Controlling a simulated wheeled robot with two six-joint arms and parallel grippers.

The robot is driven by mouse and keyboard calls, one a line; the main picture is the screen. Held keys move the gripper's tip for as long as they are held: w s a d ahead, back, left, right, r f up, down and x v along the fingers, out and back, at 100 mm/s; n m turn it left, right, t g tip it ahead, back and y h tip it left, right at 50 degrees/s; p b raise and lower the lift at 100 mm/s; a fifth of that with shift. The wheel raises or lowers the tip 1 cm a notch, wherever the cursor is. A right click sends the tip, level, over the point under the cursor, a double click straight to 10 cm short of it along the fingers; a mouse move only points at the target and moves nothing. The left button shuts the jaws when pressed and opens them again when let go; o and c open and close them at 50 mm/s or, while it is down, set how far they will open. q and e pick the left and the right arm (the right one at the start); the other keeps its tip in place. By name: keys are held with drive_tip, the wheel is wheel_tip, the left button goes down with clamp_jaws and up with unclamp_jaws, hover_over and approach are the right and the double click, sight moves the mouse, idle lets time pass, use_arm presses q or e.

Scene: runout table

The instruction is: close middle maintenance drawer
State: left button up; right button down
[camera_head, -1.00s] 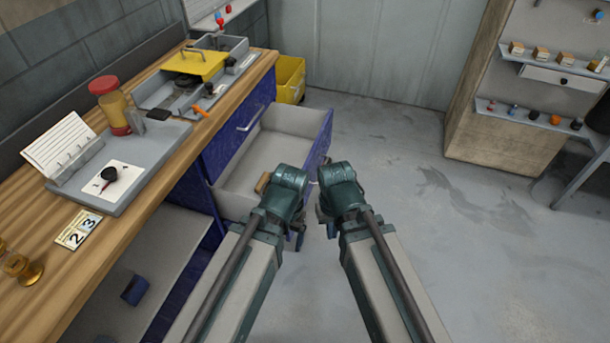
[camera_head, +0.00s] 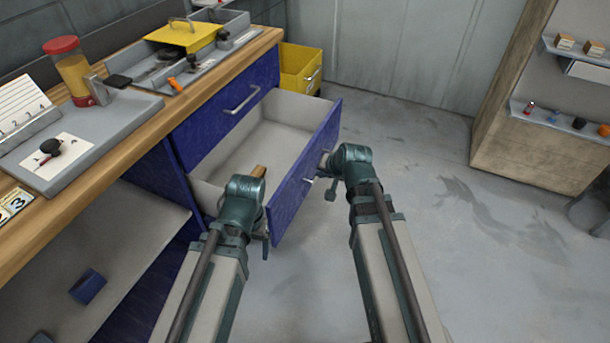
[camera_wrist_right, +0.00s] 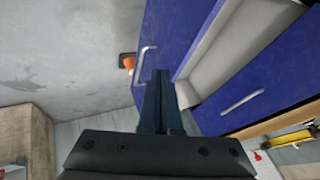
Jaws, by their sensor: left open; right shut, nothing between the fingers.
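A drawer with a blue front (camera_head: 305,185) and a grey inside (camera_head: 255,145) stands pulled out of the blue cabinet, below a shut drawer (camera_head: 215,120). A brown block (camera_head: 258,172) lies inside, partly hidden by my left wrist. My right gripper (camera_head: 326,162) is shut and empty at the outer side of the drawer front, near its handle (camera_head: 308,182). In the right wrist view the shut fingers (camera_wrist_right: 164,88) overlap the blue front (camera_wrist_right: 178,25) beside its handle (camera_wrist_right: 147,62); contact cannot be told. My left gripper (camera_head: 266,240) is open, by the drawer's near end.
The wooden worktop (camera_head: 150,125) above carries a grey tray, a jar (camera_head: 75,72) and a yellow-lidded case (camera_head: 185,38). An open lower shelf (camera_head: 110,240) lies at left. A yellow bin (camera_head: 298,68) stands beyond the cabinet. The floor (camera_head: 430,190) to the right is clear.

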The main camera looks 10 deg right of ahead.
drive_tip(key=b, duration=0.8)
approach(296, 177)
wheel_tip(296, 177, down, 4)
drive_tip(key=d, duration=0.3)
use_arm(q)
wheel_tip(296, 177, down, 8)
drive_tip(key=shift+r+p, duration=0.15)
drive_tip(key=shift+p, duration=0.3)
use_arm(e)
drive_tip(key=shift+w+a+r, duration=0.1)
drive_tip(key=shift+w+a, duration=0.55)
drive_tip(key=shift+a, duration=0.3)
drive_tip(key=shift+w+a+r, duration=0.1)
drive_tip(key=shift+w+a, duration=0.6)
drive_tip(key=shift+a, duration=0.25)
